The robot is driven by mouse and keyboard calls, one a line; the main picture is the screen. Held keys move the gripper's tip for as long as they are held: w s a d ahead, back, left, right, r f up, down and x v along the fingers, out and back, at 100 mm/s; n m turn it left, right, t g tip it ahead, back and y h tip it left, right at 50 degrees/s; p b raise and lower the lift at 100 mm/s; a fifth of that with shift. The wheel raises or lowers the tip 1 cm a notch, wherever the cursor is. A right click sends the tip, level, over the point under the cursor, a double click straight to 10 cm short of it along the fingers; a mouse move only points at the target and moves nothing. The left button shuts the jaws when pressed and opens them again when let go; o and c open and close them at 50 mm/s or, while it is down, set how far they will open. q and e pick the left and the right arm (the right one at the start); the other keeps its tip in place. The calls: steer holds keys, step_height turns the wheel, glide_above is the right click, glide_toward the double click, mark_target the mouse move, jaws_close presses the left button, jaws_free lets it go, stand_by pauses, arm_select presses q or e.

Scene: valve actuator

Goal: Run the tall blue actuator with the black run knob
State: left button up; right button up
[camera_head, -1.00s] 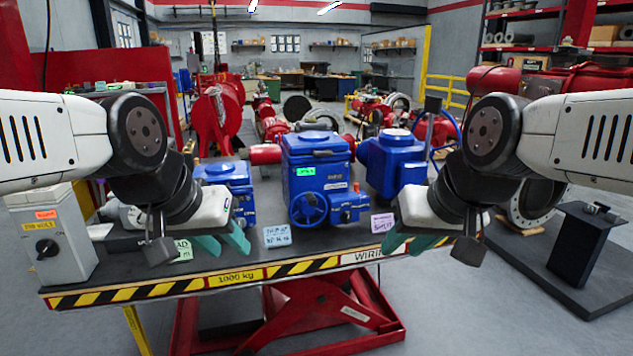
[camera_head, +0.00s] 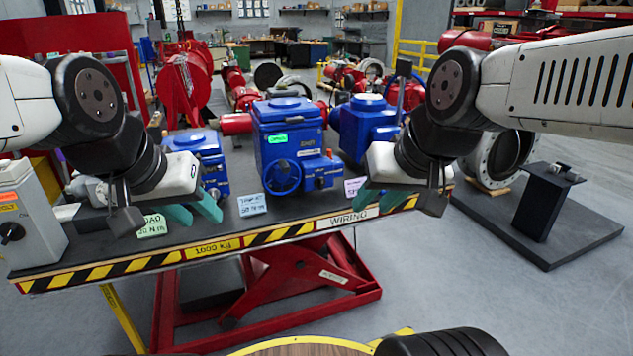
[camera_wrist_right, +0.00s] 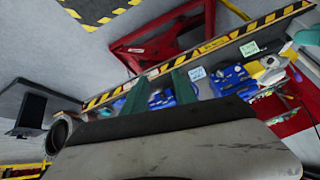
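The tall blue actuator (camera_head: 287,135) stands upright in the middle of the lift table, with a green label, a blue handwheel (camera_head: 282,177) and a side box. A small dark knob (camera_head: 321,183) shows on the side box; I cannot read its marking. My left gripper (camera_head: 195,211) is open and empty, in front of the smaller blue actuator (camera_head: 200,160) at left. My right gripper (camera_head: 380,198) is open and empty near the table's front edge, right of the tall actuator. Its two green fingers stand apart in the right wrist view (camera_wrist_right: 160,92).
The lift table (camera_head: 190,250) has a striped front edge. Paper tags (camera_head: 252,204) lie along its front. Another blue actuator (camera_head: 368,125) stands behind right. A grey control box (camera_head: 25,222) with a black knob is at far left. A black stand (camera_head: 545,200) is at right.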

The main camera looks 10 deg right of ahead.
mark_target(322, 182)
steer(key=w+d+f+m+t+h, duration=0.1)
steer(key=w+f+t, duration=0.15)
steer(key=w, duration=0.75)
steer(key=w+d+f+t, duration=0.1)
steer(key=w+f, duration=0.2)
steer(key=w, duration=0.8)
steer(key=w+d+f+m+t+h, duration=0.1)
steer(key=w+d+f+t, duration=0.1)
steer(key=w, duration=0.8)
steer(key=w+a+f+n+t+y, duration=0.2)
steer(key=w+f+t, duration=0.15)
steer(key=f, duration=0.45)
steer(key=w+a+f+n+t+y, duration=0.2)
steer(key=w+a+f, duration=0.15)
steer(key=f, duration=0.35)
steer(key=x, duration=0.8)
steer(key=shift+d+f, duration=0.15)
steer(key=shift+d, duration=0.25)
jaws_close()
